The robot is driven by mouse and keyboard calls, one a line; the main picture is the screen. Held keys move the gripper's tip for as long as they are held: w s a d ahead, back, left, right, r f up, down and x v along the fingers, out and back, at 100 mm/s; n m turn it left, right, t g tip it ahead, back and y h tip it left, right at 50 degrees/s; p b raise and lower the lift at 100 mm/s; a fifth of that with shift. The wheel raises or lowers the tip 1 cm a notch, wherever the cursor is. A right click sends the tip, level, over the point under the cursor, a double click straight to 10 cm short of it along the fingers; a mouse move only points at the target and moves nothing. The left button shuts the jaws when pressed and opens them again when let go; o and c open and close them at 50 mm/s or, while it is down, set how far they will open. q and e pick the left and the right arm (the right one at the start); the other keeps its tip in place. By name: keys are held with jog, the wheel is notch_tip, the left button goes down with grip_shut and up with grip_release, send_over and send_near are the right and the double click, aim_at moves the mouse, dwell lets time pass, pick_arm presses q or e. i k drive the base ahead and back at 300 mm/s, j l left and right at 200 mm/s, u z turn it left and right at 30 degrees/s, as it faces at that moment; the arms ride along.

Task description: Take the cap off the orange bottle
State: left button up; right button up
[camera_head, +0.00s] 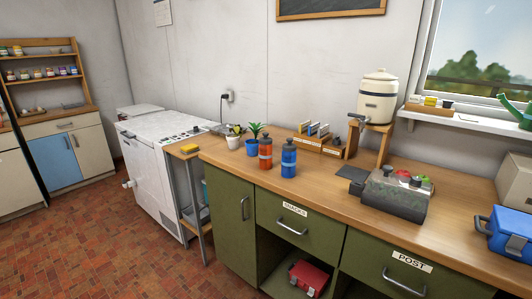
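An orange bottle (265,154) stands upright on the wooden counter, left of a blue bottle (289,158). The two stand close together. The top of the orange bottle looks dark; the cap's details are too small to make out. Neither of my grippers shows in the head view.
Two small potted plants, one in a white pot (233,142) and one in a blue pot (252,146), stand just left of the bottles. A wooden organizer (310,143) is behind them. The counter front is clear.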

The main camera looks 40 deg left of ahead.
aim_at(265, 141)
jog(key=u, duration=1.25)
